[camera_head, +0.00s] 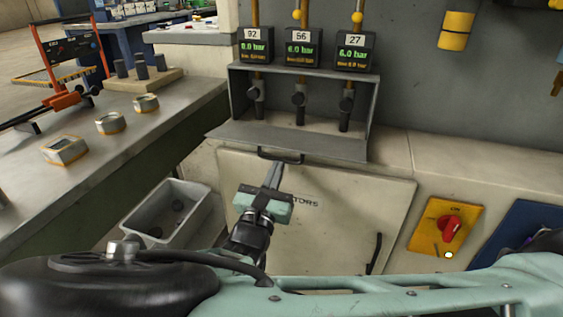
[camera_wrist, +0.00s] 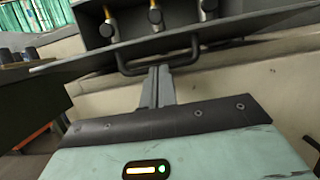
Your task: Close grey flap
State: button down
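The grey flap (camera_head: 290,140) hangs open at the front of a grey valve box, folded down and sloping outward. In the wrist view the flap (camera_wrist: 215,38) spans the top. A dark bar handle (camera_head: 281,157) is on its front edge; it also shows in the wrist view (camera_wrist: 128,69). My gripper (camera_head: 273,170) is just below the handle, its fingers pointing up at it. In the wrist view my gripper (camera_wrist: 159,72) has its two fingers together, nothing visible between them. The fingertips overlap the handle's lower bar; whether they touch it I cannot tell.
Three valves (camera_head: 299,101) stand inside the box under pressure displays (camera_head: 303,50). Below is a cream cabinet door (camera_head: 335,215). A yellow panel with a red switch (camera_head: 449,227) is at right. A grey bin (camera_head: 166,212) and a workbench (camera_head: 95,150) are at left.

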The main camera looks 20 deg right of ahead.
aim_at(281, 148)
notch_tip(281, 148, up, 4)
jog(key=g+y+p, duration=0.1)
jog(key=p, duration=0.4)
jog(key=shift+p, duration=0.3)
notch_tip(281, 148, up, 3)
jog(key=g+y+p, duration=0.1)
jog(key=g+p, duration=0.1)
jog(key=p, duration=0.4)
jog(key=shift+w+d+p, duration=0.1)
jog(key=shift+p, duration=0.3)
jog(key=r+g+y+p, duration=0.1)
jog(key=r+p, duration=0.1)
jog(key=p, duration=0.1)
jog(key=w+d+r+g+y+p, duration=0.1)
jog(key=r+p, duration=0.1)
jog(key=p, duration=0.2)
jog(key=w+r+g+y+p, duration=0.1)
jog(key=r+g+p, duration=0.1)
jog(key=p, duration=0.1)
jog(key=shift+w+d+p, duration=0.15)
jog(key=shift+d+p, duration=0.2)
jog(key=w+d+r+g+y+p, duration=0.3)
jog(key=w+d+r+g+p, duration=0.1)
jog(key=w+p, duration=0.1)
jog(key=shift+w+p, duration=0.15)
jog(key=shift+p, duration=0.75)
jog(key=shift+a, duration=0.1)
